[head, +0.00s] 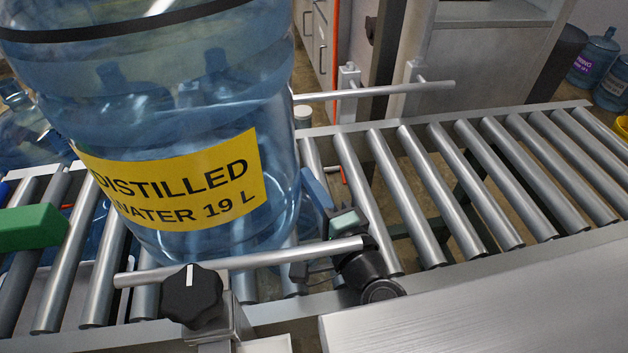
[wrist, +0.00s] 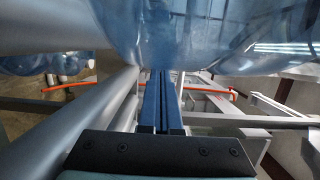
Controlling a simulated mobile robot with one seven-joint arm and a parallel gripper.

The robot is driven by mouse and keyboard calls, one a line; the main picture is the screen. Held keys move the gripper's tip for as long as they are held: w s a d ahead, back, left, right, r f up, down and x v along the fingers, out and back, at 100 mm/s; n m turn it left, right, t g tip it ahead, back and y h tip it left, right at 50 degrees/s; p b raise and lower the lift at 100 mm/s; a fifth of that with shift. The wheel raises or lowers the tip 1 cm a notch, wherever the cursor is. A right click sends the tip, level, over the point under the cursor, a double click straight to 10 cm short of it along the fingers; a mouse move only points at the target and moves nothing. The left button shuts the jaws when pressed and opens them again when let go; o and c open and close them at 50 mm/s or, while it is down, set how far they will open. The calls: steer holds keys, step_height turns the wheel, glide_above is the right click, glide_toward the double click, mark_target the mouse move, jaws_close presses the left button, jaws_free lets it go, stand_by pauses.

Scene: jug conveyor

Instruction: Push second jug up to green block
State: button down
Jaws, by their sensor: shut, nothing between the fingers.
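A big clear blue water jug (head: 190,110) with a yellow "DISTILLED WATER 19 L" label stands upright on the rollers, its top cut off by the frame. The green block (head: 30,227) is at the left edge, to the left of the jug, with a small gap showing between them. My gripper (head: 314,190) is low on the jug's right side, partly hidden by the guide rail. In the wrist view, its blue fingers (wrist: 161,75) are shut together and empty. Their tips reach the jug's lower wall (wrist: 190,45); I cannot tell whether they touch.
The roller conveyor (head: 440,190) is empty to the right. A near guide rail (head: 240,258) with a black knob (head: 192,294) crosses in front of the jug; a far rail (head: 375,91) runs behind. Other jugs (head: 594,58) stand on the floor at the back right.

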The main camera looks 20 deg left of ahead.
steer(key=s+a, duration=0.1)
steer(key=s+a+p, duration=0.1)
steer(key=a, duration=0.1)
steer(key=shift+s, duration=0.1)
steer(key=shift+s+d, duration=0.15)
steer(key=shift+d, duration=0.1)
steer(key=v, duration=1.2)
steer(key=shift+s+d, duration=0.1)
steer(key=shift+s, duration=0.05)
